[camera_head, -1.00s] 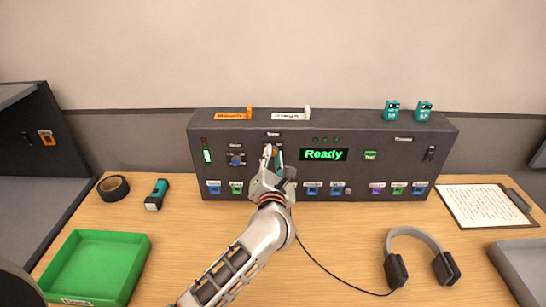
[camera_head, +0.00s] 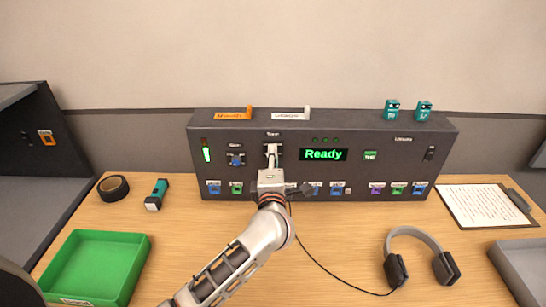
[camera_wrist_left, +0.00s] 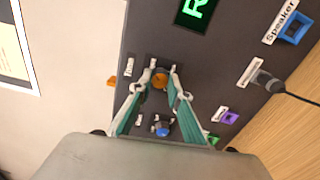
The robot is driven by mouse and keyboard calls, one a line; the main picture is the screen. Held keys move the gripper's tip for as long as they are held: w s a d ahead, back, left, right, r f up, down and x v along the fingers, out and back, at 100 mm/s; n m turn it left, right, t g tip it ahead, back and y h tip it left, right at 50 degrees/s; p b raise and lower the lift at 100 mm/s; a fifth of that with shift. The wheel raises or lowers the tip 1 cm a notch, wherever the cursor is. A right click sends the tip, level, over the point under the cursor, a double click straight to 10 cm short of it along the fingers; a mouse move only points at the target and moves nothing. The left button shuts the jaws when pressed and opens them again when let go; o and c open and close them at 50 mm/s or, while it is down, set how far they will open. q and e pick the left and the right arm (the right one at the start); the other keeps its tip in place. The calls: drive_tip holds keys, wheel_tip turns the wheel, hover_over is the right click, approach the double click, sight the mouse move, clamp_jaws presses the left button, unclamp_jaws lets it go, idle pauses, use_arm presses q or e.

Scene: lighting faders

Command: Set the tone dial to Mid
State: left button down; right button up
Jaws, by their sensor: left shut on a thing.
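The dark control panel (camera_head: 225,125) stands at the back of the desk, with a label over the tone dial. In the wrist view the tone dial is an orange knob (camera_wrist_left: 160,81). My left gripper (camera_head: 272,150) is in front of it and hides it in the head view. In the wrist view the two fingertips of my left gripper (camera_wrist_left: 162,76) are on either side of the knob, shut on it. The dial's pointer and position marks are too small or covered to read. My right gripper is not in view.
A blue gain knob (camera_head: 236,160) sits just left of the tone dial. The display (camera_head: 323,154) reads "Ready". Several coloured sockets line the panel's lower edge.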

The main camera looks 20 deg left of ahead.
use_arm(q)
drive_tip(key=shift+m, duration=0.5)
drive_tip(key=c, duration=1.9)
unclamp_jaws()
drive_tip(key=shift+s, duration=0.1)
drive_tip(key=v, duration=1.2)
